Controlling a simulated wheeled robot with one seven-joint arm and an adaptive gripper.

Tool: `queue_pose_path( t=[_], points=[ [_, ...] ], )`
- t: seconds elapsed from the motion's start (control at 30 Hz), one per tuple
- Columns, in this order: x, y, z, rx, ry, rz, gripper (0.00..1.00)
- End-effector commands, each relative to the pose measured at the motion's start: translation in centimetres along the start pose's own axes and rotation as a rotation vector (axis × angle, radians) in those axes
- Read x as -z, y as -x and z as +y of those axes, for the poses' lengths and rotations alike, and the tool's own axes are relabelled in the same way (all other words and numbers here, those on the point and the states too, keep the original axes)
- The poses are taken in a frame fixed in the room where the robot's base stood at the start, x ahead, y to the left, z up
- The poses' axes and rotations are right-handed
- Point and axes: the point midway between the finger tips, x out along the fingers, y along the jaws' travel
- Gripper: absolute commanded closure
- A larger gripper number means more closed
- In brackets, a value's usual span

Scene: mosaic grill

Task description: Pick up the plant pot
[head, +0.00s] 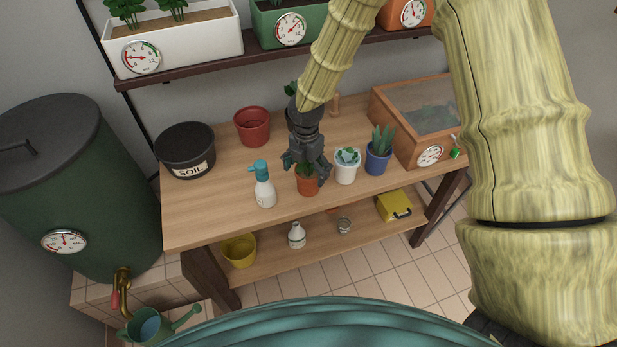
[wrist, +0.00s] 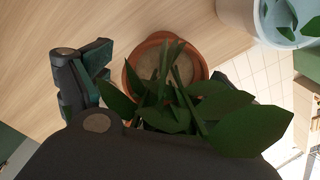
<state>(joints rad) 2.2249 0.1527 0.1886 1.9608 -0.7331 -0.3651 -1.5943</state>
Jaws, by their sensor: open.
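A terracotta plant pot (head: 307,186) stands upright near the front edge of the wooden table. My gripper (head: 307,167) is open and points down over it, its fingers close around the plant and upper pot. In the wrist view the round pot rim and soil (wrist: 188,58) lie ahead, with broad green leaves (wrist: 180,105) between the camera and the pot. One finger shows left of the pot, apart from its rim. The other is mostly hidden behind leaves, so I cannot tell whether it touches.
A white pot (head: 346,168) and blue pot (head: 378,160) stand close on the right. A spray bottle (head: 264,190) is left. A red pot (head: 252,127), soil tub (head: 186,152) and wooden glazed box (head: 392,117) stand farther back. A planter shelf (head: 270,52) is above.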

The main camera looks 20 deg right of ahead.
Motion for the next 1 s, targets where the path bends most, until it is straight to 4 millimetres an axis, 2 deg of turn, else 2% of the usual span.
queue_pose_path(
  t=[0.4, 0.77, 1.0],
  points=[
    [-0.3, -3.9, -0.5, 0.003, 0.001, 0.000, 0.09],
    [-0.3, -4.4, -0.5, 0.001, 0.001, 0.000, 0.09],
    [-0.3, -4.4, -0.5, 0.001, 0.001, 0.000, 0.53]
  ],
)
